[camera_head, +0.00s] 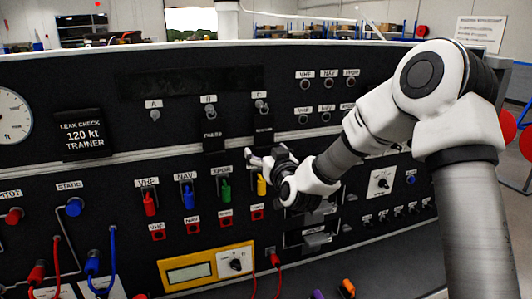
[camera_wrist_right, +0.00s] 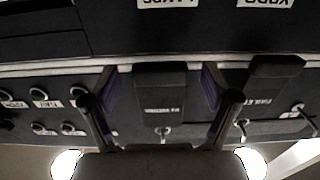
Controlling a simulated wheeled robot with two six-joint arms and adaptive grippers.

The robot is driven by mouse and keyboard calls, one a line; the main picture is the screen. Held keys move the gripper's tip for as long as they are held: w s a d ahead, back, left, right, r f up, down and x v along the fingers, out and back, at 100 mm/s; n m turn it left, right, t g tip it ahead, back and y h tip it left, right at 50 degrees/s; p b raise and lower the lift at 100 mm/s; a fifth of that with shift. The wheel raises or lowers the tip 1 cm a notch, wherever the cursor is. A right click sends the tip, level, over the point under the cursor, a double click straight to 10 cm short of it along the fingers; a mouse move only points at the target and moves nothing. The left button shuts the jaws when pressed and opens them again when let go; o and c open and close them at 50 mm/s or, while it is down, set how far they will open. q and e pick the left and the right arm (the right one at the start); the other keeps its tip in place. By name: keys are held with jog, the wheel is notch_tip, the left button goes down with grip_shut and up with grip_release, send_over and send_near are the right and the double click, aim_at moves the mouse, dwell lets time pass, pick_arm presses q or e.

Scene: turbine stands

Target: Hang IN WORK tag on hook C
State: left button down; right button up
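A dark tag with white lettering (camera_head: 264,134), the IN WORK tag, appears to hang upright at hook C (camera_head: 262,107), the right one of three hooks on the panel. My right gripper (camera_head: 262,160) is just below and in front of it in the head view. In the upside-down right wrist view, the two fingers (camera_wrist_right: 163,108) stand wide apart, one on each side of the IN WORK tag (camera_wrist_right: 158,90), with gaps between. Hook C shows there too (camera_wrist_right: 163,131). The exact contact of tag and hook is too small to tell. My left gripper is not in view.
A second dark tag (camera_head: 211,132) hangs at hook B (camera_head: 209,111); hook A (camera_head: 155,115) is bare. A yellow meter (camera_head: 205,266) sits lower, and red and blue cables hang at the lower left.

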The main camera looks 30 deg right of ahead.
jog(key=shift+o, duration=0.8)
jog(key=shift+s, duration=0.1)
jog(key=b+v, duration=0.1)
jog(key=v, duration=0.6)
jog(key=shift+f, duration=0.1)
